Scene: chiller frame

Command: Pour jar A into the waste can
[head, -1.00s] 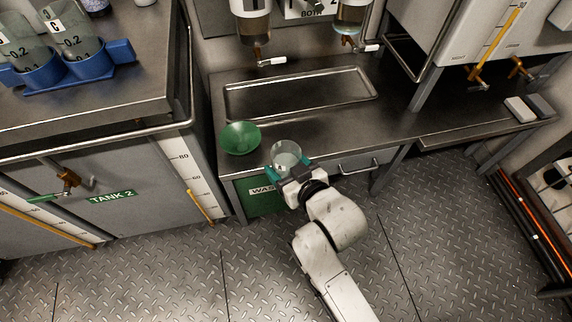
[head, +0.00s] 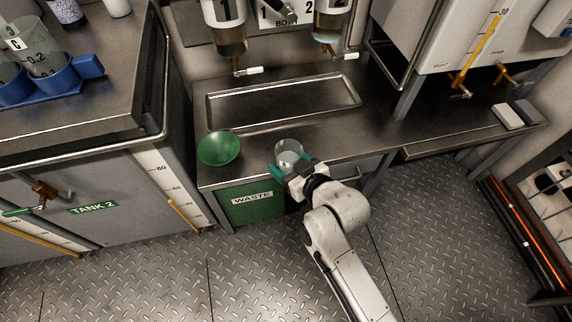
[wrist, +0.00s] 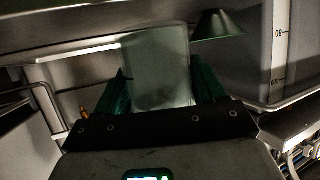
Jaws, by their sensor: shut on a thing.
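My gripper (head: 285,171) is shut on a clear jar (head: 289,153) with some pale liquid low in it. The jar is held about upright over the front edge of the steel counter. A mark shows on its side, but I cannot read the letter surely. In the wrist view the jar (wrist: 160,68) stands between the two green fingers. The green waste can (head: 250,203), labelled WASTE, is under the counter, below and left of the jar. A green funnel (head: 219,149) sits at the counter's front left, beside the jar and apart from it.
A shallow steel tray (head: 285,101) lies on the counter behind, below two dispensers with taps (head: 238,66). At left, a blue rack (head: 62,75) with jars stands on the tank 2 top (head: 110,115). Grey blocks (head: 507,117) lie at right.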

